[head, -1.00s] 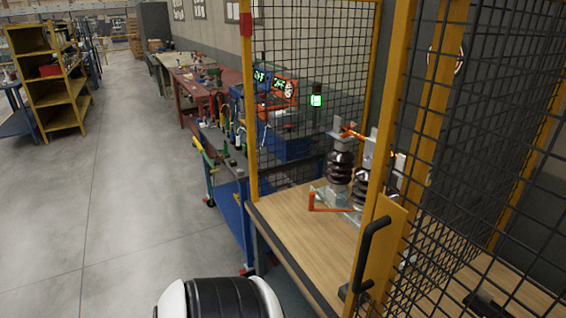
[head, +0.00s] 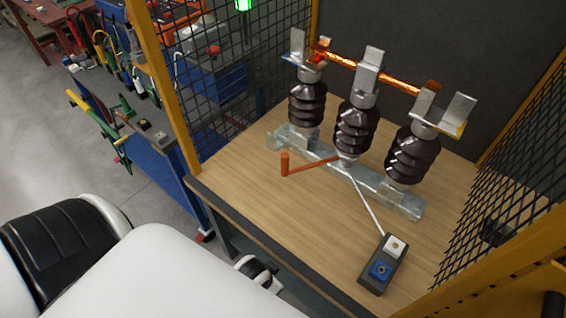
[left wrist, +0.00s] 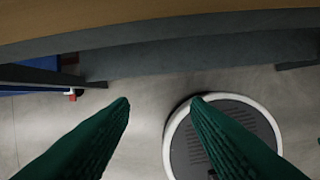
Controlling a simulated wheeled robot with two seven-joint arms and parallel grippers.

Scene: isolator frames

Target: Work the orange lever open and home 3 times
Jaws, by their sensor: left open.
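The orange lever (head: 312,166) sticks out to the left from the foot of the middle insulator, with an upright grip (head: 285,164) at its free end. The isolator has three dark ribbed insulators (head: 354,128) on a metal base rail (head: 378,187). A copper-coloured bar (head: 372,70) runs along their metal tops. In the left wrist view my left gripper (left wrist: 160,101) is open and empty, below the table edge and apart from the lever. In the head view the left gripper is not clearly seen. My right gripper is not in view.
The wooden table (head: 237,168) has bare room in front of the lever. A control box (head: 383,264) with a blue and a white button stands near the front. Yellow-framed mesh (head: 226,90) encloses the left, and more mesh (head: 497,215) the right. A tool bench (head: 150,150) is farther left.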

